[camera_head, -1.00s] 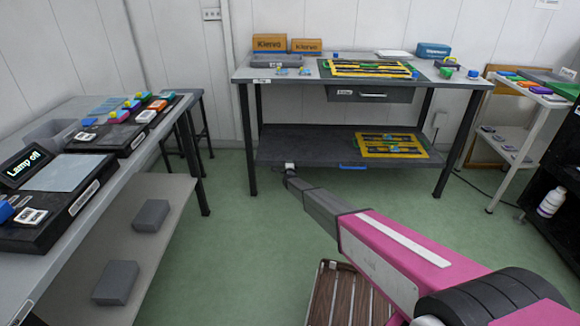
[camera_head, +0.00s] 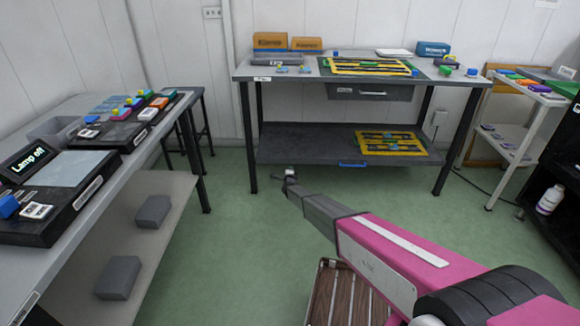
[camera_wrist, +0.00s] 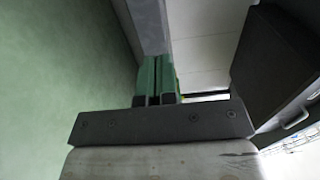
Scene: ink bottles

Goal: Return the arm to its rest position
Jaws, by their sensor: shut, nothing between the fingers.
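My arm, pink with dark grey links, reaches from the lower right of the head view towards the middle. My gripper (camera_head: 290,174) is at its far end, small in the picture, over the green floor and in front of the lower shelf of the far table. In the wrist view my gripper (camera_wrist: 156,78) shows its two fingers close together beyond a dark screwed plate. It is shut and holds nothing. It touches nothing that I can see.
The far table (camera_head: 290,77) carries boxes, a yellow-framed board and small bottles. The left table (camera_head: 62,258) holds a "Lamp off" device (camera_head: 30,160) and coloured items. A slatted wooden stool (camera_head: 335,295) stands below my arm. A white side table (camera_head: 530,110) stands right. The middle floor is clear.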

